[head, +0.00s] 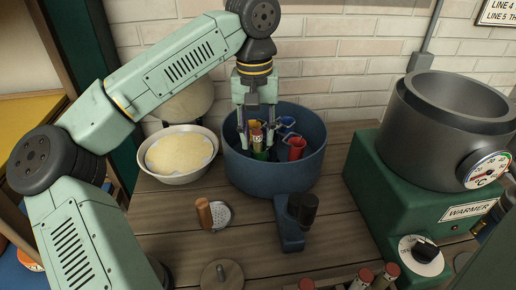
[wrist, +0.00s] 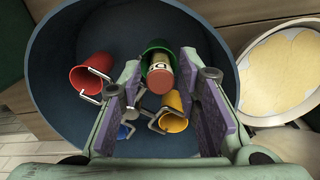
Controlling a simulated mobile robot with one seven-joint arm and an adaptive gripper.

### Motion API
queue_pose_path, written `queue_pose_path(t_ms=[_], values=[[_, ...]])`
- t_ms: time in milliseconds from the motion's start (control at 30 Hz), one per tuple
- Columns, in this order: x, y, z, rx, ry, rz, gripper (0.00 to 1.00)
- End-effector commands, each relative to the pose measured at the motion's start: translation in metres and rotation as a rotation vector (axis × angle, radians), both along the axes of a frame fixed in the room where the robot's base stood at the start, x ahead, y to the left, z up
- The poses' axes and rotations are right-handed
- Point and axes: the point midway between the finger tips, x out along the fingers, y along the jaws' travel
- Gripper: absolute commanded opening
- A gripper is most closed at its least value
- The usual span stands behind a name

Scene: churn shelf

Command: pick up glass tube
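The glass tube (wrist: 160,78) has a reddish cap and a pale label with dark marks. It stands in or against a green cup (wrist: 158,47) inside a deep blue tub (wrist: 62,30). In the head view the tube (head: 256,133) shows just below my gripper (head: 257,122). My gripper (wrist: 162,75) is open, with its two purple-padded fingers apart. In the wrist view the tube appears between the fingertips, with visible gaps on both sides. I cannot tell whether the fingers reach down to its depth. The tube's lower end is hidden.
A red cup (wrist: 90,75), a yellow cup (wrist: 172,115) and a blue cup (wrist: 125,131) crowd the tub around the tube. A pale bowl (head: 172,178) stands left of the tub. A green warmer with a grey pot (head: 440,125) stands right. Similar capped tubes (head: 362,278) show at the front.

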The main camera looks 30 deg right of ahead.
Motion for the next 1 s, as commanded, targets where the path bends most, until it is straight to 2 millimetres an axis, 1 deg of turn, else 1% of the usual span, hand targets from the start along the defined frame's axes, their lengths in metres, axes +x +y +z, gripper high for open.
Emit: queue_pose_path(t_ms=[33, 67, 400, 767, 867, 967, 1000], values=[[0.0, 0.0, 0.0, 0.0, 0.0, 0.0, 0.26], [0.0, 0.0, 0.0, 0.0, 0.0, 0.0, 0.23], [0.0, 0.0, 0.0, 0.0, 0.0, 0.0, 0.01], [0.0, 0.0, 0.001, -0.001, -0.001, 0.0, 0.0], [0.0, 0.0, 0.008, -0.002, -0.001, 0.001, 0.0], [0.001, 0.0, 0.024, -0.002, -0.002, 0.002, 0.0], [0.0, -0.001, 0.032, -0.002, -0.003, 0.002, 0.0]])
